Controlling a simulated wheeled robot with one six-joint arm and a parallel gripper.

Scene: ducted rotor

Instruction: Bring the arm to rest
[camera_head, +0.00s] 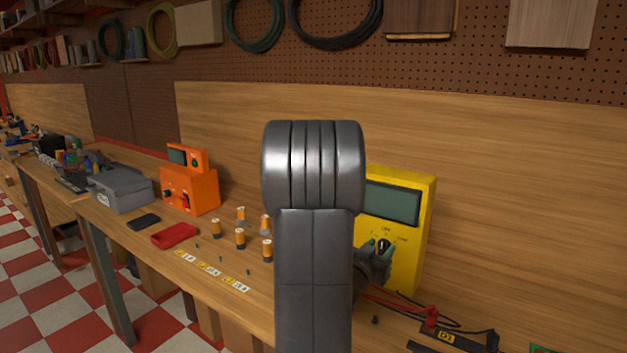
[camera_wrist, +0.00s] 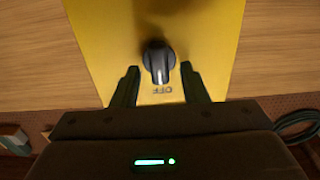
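My gripper (camera_wrist: 158,69) is open in front of the yellow multimeter (camera_wrist: 90,20). Its two dark fingers stand apart, one to each side of the black dial knob (camera_wrist: 157,58), with a gap showing on both sides. The knob's white mark points at the OFF label. In the head view my arm rises through the middle and hides part of the multimeter (camera_head: 425,215). The gripper (camera_head: 384,254) shows there only partly, beside the arm and close to the knob. Whether the fingertips touch the multimeter's face I cannot tell.
The multimeter stands on the wooden bench near the back panel. Red and black probe leads (camera_head: 432,320) lie at its right. Several batteries (camera_head: 240,238), a red case (camera_head: 174,236), an orange device (camera_head: 190,190) and a grey box (camera_head: 120,190) stand to the left.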

